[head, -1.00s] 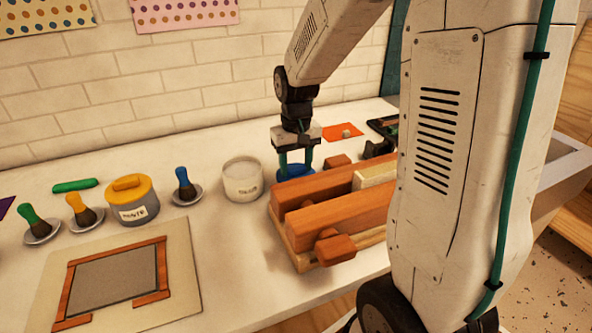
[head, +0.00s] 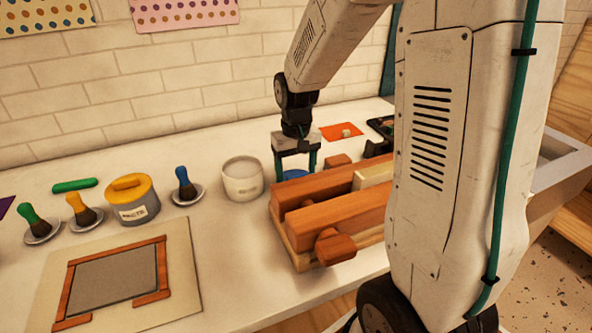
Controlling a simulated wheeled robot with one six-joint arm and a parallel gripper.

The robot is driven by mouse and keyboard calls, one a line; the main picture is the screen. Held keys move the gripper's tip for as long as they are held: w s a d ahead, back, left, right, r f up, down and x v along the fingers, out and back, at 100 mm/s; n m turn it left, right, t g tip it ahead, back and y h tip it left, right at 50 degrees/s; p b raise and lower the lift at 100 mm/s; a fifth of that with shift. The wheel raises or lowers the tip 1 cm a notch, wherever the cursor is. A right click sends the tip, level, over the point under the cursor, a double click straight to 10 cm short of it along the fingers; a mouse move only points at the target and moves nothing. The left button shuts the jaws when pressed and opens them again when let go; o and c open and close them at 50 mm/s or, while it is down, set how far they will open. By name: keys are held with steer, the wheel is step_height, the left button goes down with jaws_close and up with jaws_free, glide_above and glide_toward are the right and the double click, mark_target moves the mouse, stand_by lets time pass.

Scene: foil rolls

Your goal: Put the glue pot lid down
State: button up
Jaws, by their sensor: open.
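The blue lid (head: 295,174) is low behind the wooden press, to the right of the white pot. Its lower part is hidden by the press, so I cannot tell whether it touches the table. My gripper (head: 296,168) points down over it, with its teal fingers apart on either side of the lid.
The wooden press (head: 330,215) stands in front of my gripper. A yellow-lidded paste pot (head: 133,205) and several brushes stand at left. An orange card (head: 342,131) lies behind. Bare table lies between the white pot and the framed board (head: 115,275).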

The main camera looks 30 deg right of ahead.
mark_target(296, 175)
step_height(296, 175, up, 11)
steer(key=s+a+r, duration=0.1)
steer(key=s+a, duration=0.2)
steer(key=s, duration=0.5)
steer(key=s+a+r+n, duration=0.1)
steer(key=s+a, duration=0.2)
steer(key=s, duration=0.4)
steer(key=s+a+r+n+t, duration=0.1)
steer(key=s+a, duration=0.2)
steer(key=s, duration=0.5)
steer(key=shift+s+r, duration=0.25)
steer(key=shift+s, duration=0.1)
